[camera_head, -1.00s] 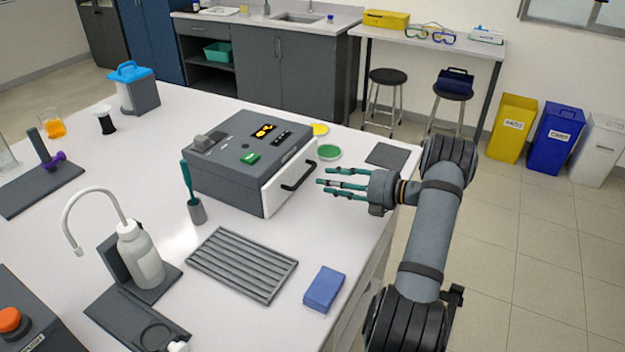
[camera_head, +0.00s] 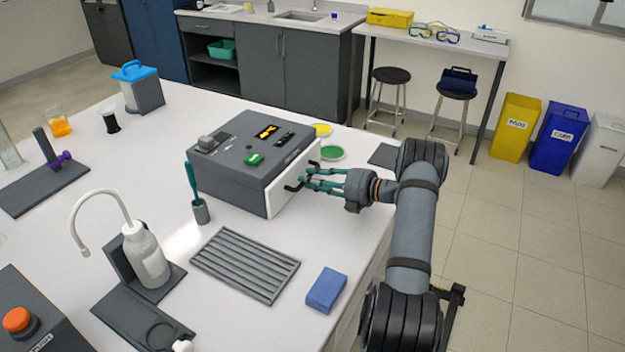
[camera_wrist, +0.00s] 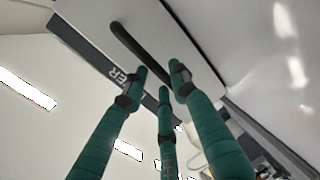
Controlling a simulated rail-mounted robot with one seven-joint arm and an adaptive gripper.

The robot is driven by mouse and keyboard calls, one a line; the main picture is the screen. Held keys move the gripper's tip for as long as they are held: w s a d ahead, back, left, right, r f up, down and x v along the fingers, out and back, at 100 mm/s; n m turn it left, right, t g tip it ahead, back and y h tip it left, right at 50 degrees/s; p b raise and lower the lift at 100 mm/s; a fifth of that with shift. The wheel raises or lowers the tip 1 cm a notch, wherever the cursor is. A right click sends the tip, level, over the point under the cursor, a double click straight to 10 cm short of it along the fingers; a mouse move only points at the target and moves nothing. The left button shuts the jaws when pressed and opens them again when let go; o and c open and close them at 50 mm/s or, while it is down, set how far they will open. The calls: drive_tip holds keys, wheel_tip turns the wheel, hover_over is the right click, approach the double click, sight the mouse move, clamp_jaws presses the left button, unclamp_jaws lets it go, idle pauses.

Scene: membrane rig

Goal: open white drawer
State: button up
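The white drawer (camera_head: 279,195) is the front of a grey box on the bench and sits against the box body. Its dark bar handle (camera_head: 291,188) is partly hidden behind my fingers in the head view. In the wrist view the handle (camera_wrist: 128,42) runs slantwise across the white front (camera_wrist: 185,22). My gripper (camera_head: 309,180) has teal fingers, spread apart, with their tips at the handle.
A ribbed grey rack (camera_head: 245,264) and a blue block (camera_head: 326,290) lie in front of the box. A green dish (camera_head: 331,153) and a dark pad (camera_head: 385,155) lie behind my gripper.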

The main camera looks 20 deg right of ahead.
clamp_jaws()
idle(0.6)
